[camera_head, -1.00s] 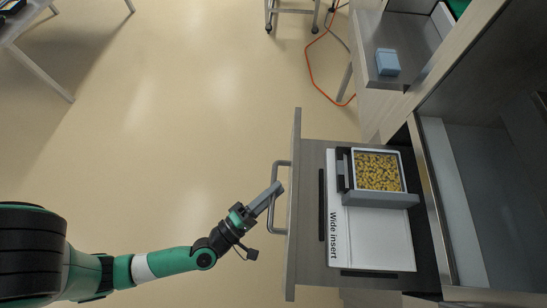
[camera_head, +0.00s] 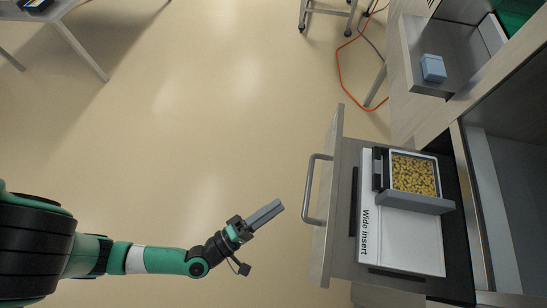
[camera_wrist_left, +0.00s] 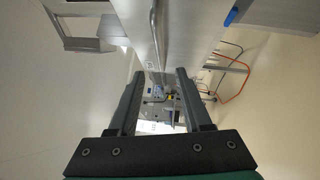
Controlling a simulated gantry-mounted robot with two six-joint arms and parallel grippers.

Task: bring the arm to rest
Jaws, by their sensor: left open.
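My left gripper (camera_head: 265,214) is over bare floor, to the left of the drawer handle (camera_head: 313,190) and apart from it. In the left wrist view its two fingers (camera_wrist_left: 160,75) stand apart with nothing between them. The pulled-out drawer (camera_head: 340,225) holds a white panel marked "Wide insert" (camera_head: 410,240) and a tray (camera_head: 433,155) full of yellow pieces. My right gripper is not in view.
A blue box (camera_head: 433,68) sits on a shelf (camera_head: 460,50) at the upper right. An orange cable (camera_head: 345,80) lies on the floor near the cabinet. A table (camera_head: 75,45) stands at the upper left. The floor (camera_head: 200,110) between is clear.

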